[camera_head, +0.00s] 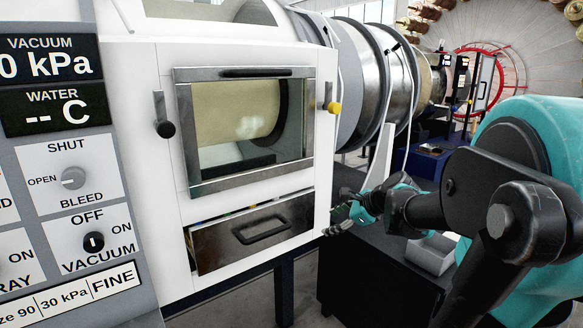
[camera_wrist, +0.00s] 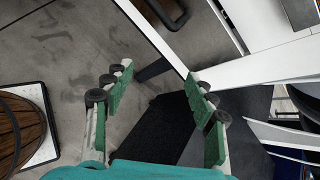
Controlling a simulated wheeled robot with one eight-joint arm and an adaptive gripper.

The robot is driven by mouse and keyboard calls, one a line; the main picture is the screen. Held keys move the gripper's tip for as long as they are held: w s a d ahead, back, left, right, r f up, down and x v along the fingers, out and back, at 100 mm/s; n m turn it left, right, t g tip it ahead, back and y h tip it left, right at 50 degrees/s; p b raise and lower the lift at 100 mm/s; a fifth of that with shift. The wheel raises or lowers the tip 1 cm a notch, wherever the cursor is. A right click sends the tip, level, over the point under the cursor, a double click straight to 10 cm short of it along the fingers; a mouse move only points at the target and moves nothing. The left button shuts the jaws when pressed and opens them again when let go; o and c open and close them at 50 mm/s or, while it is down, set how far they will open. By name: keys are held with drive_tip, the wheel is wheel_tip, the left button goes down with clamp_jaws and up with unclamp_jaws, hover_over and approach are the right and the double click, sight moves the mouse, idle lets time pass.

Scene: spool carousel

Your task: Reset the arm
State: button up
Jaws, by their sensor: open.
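My arm reaches in from the right in the head view. My gripper (camera_head: 338,212) is beside the right edge of the white cabinet (camera_head: 160,180), near the drawer. In the wrist view my gripper (camera_wrist: 160,95) has its two green-padded fingers spread apart. Nothing is between them except the view of the floor and a dark surface below. Whether a finger touches the cabinet edge I cannot tell.
The cabinet has a glass window (camera_head: 240,115) and a metal drawer (camera_head: 255,232) that looks slightly open. A control panel (camera_head: 70,180) stands at the left. A dark low stand (camera_head: 350,275) is below my gripper. A wooden barrel-like thing (camera_wrist: 18,130) is on the floor.

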drive_tip(key=s+d+f+n+g+h, duration=0.1)
drive_tip(key=s+d+f+n+h, duration=0.2)
drive_tip(key=s+f+n, duration=0.5)
drive_tip(key=s+d+f+n+g+h, duration=0.2)
drive_tip(key=s+f+n, duration=0.6)
drive_tip(key=n, duration=0.5)
drive_tip(key=shift+s+d+f+h, duration=0.35)
drive_tip(key=shift+d+f+h, duration=0.35)
drive_tip(key=shift+f+h, duration=0.25)
drive_tip(key=shift+r, duration=0.1)
